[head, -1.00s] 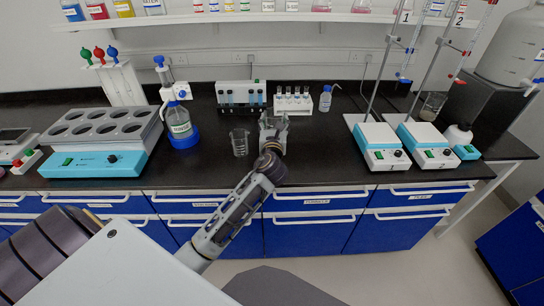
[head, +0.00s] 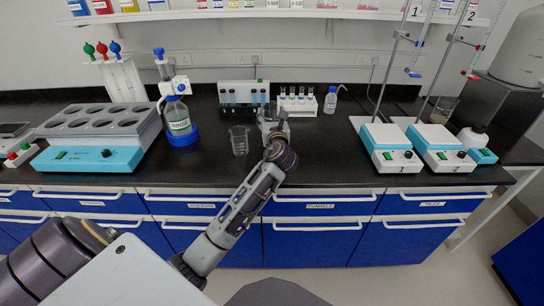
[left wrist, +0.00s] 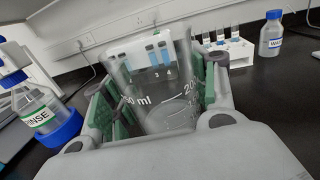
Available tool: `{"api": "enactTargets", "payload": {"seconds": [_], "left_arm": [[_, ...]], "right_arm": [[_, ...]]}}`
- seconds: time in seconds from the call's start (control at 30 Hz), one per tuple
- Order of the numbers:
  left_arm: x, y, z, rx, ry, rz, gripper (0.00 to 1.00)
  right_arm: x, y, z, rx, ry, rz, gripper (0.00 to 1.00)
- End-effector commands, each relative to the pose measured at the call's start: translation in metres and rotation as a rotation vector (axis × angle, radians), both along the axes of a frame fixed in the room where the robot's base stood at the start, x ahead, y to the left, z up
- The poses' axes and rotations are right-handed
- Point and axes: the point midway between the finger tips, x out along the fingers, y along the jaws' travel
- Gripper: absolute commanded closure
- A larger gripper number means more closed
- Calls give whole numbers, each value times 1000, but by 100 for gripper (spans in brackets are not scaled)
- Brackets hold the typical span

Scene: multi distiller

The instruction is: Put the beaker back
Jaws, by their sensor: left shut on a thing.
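My left gripper (head: 273,124) is shut on a clear glass beaker (left wrist: 160,95). In the left wrist view the beaker stands between the green-padded fingers, with white volume marks facing me. In the head view the gripper mostly hides this beaker, and I cannot tell whether its base touches the bench. A second clear beaker (head: 239,141) stands upright on the black bench just left of the gripper, apart from it. My right gripper is not in view.
The rinse bottle (head: 179,120) stands left. Hotplates (head: 390,150) with stands are right. Bench (head: 325,150) between gripper and hotplates is clear.

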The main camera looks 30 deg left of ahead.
Motion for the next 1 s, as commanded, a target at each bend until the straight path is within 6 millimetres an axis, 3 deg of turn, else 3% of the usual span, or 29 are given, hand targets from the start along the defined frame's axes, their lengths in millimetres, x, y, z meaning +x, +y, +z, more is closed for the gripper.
{"api": "enactTargets", "payload": {"seconds": [0.77, 1.0], "left_arm": [[2, 9, -4, 1, 1, 37, 72], [2, 9, -17, 1, 2, 37, 72]], "right_arm": [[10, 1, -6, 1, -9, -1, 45], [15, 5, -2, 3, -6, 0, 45]]}}
